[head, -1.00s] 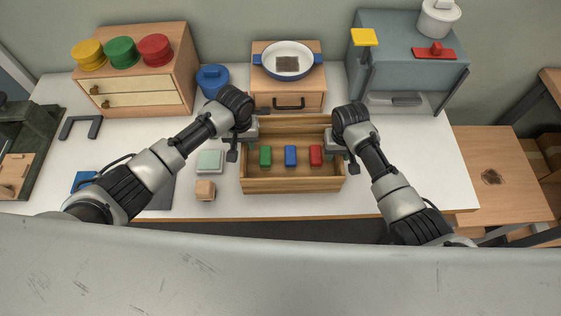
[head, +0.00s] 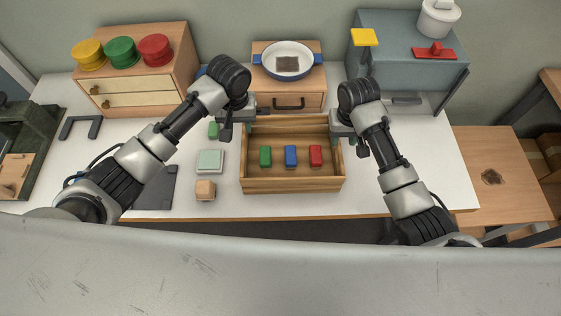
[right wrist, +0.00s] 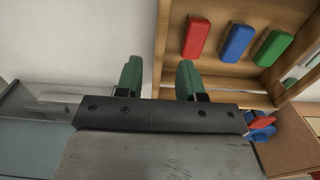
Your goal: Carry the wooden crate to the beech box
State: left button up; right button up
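The wooden crate (head: 293,186) stands on the white table and holds a green block (head: 265,156), a blue block (head: 290,156) and a red block (head: 315,156). My left gripper (head: 238,128) is by the crate's left wall near its back corner; its fingers are mostly hidden. My right gripper (head: 347,138) is by the right wall. In the right wrist view its green fingertips (right wrist: 158,77) are apart, with the crate wall (right wrist: 168,45) seen between them. A light wooden drawer box (head: 288,88), possibly the beech box, stands behind the crate.
A blue-handled pan (head: 287,60) sits on the drawer box. A two-drawer cabinet (head: 150,97) stands at back left, a grey-blue cabinet (head: 425,70) at back right. Left of the crate are a pale green square (head: 210,161), a wooden cube (head: 205,190) and a small green block (head: 213,130).

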jog(key=shift+r, duration=1.9)
jog(key=shift+f, duration=0.1)
